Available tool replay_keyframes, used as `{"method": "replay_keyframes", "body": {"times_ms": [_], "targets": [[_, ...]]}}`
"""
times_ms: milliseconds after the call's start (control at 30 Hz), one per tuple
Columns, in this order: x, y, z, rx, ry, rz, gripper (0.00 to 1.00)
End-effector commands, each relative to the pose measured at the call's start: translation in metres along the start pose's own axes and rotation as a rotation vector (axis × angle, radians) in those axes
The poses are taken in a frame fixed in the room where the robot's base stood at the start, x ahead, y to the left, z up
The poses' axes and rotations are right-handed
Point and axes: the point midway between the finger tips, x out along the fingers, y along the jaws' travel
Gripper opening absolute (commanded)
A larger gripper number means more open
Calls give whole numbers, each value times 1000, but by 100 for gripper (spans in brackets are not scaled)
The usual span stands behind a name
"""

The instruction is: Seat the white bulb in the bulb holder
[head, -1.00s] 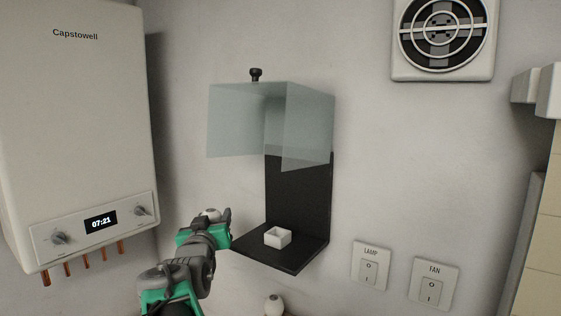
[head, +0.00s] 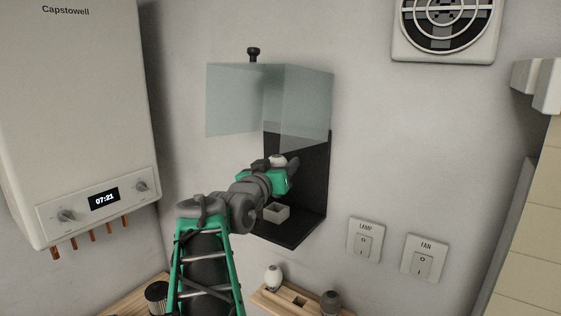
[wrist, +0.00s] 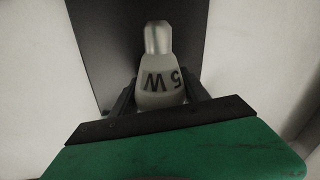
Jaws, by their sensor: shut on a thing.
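My gripper (head: 284,167) is shut on a pale white bulb (head: 278,160), held in front of the black back panel of a wall unit. In the wrist view the bulb (wrist: 160,82) shows between the fingers, marked "5 W" upside down, with its narrow silvery end pointing away from the gripper. My arm covers part of the shelf's left side.
A clear hood (head: 232,100) with a dark knob (head: 253,54) overhangs the shelf. Below, a wooden rack (head: 268,298) holds another white bulb (head: 273,277) and a grey one (head: 331,302). LAMP (head: 364,245) and FAN (head: 424,262) switches are to the right.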

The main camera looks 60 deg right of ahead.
Motion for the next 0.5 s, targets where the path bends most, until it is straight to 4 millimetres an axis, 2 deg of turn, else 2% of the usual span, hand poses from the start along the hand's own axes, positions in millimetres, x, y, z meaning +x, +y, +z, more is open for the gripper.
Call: {"method": "replay_keyframes", "body": {"times_ms": [100,500], "targets": [[0,-3,15,1,1,0,13],[0,-9,45,1,0,0,13]]}}
